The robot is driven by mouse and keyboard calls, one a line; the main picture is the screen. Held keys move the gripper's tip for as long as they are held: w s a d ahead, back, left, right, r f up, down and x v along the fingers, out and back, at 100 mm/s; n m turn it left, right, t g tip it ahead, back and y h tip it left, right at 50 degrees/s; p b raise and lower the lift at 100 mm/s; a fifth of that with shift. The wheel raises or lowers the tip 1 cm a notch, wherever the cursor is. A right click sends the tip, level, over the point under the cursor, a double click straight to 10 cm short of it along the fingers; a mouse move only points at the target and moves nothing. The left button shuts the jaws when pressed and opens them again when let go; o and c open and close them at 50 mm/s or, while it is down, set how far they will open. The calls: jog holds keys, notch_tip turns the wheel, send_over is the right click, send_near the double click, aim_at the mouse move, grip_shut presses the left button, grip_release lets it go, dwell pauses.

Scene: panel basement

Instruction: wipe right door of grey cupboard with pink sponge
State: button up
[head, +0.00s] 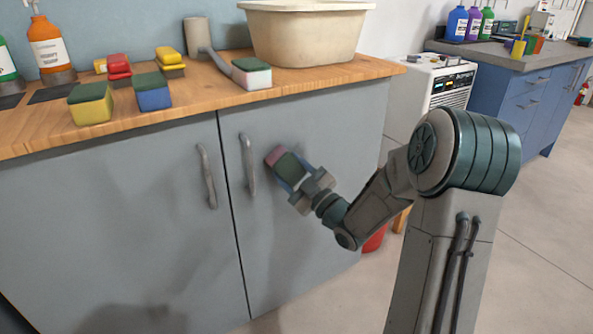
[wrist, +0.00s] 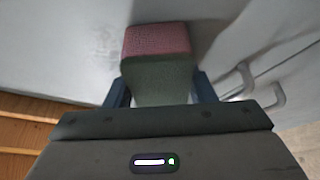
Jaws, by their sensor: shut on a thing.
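The grey cupboard (head: 120,215) stands below a wooden counter. Its right door (head: 310,240) has a vertical handle (head: 247,165) near its left edge. My gripper (head: 285,175) is in front of the upper part of this door, right of the handle. It is shut on the pink sponge (head: 274,155), which has a pink end and a dark green part. In the wrist view the sponge (wrist: 157,42) sits between the two blue fingers, its pink end toward the grey door surface (wrist: 60,45). I cannot tell for certain whether it touches the door.
The wooden counter (head: 325,73) holds several sponges, a cream basin (head: 305,35) and an orange spray bottle (head: 47,45). The left door has its own handle (head: 206,176). A white appliance (head: 437,80) stands to the right. Floor is open at the lower right.

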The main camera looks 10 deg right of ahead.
jog(key=shift+s+r+p, duration=0.1)
jog(key=shift+r+p, duration=0.25)
jog(key=shift+r, duration=0.5)
jog(key=shift+w+d+f+b, duration=0.1)
jog(key=shift+w+d+b, duration=0.15)
jog(key=shift+d, duration=0.45)
jog(key=shift+w+d+b, duration=0.15)
jog(key=shift+w+d, duration=0.1)
jog(key=shift+d, duration=0.4)
jog(key=shift+w+d+b, duration=0.15)
jog(key=shift+w+d, duration=0.1)
jog(key=shift+d, duration=0.55)
jog(key=shift+w+d+b, duration=0.1)
jog(key=shift+w+d, duration=0.1)
jog(key=shift+d, duration=0.55)
jog(key=shift+w+d+b, duration=0.15)
jog(key=shift+w+d, duration=0.1)
jog(key=shift+d, duration=0.55)
jog(key=shift+s, duration=0.1)
jog(key=shift+s+d+b, duration=0.15)
jog(key=shift+s+d, duration=0.15)
jog(key=shift+s, duration=0.65)
jog(key=shift+s+d+b, duration=0.1)
jog(key=shift+s+d, duration=0.2)
jog(key=shift+s, duration=0.6)
jog(key=shift+s+d+b, duration=0.15)
jog(key=shift+s+d, duration=0.15)
jog(key=shift+s, duration=0.65)
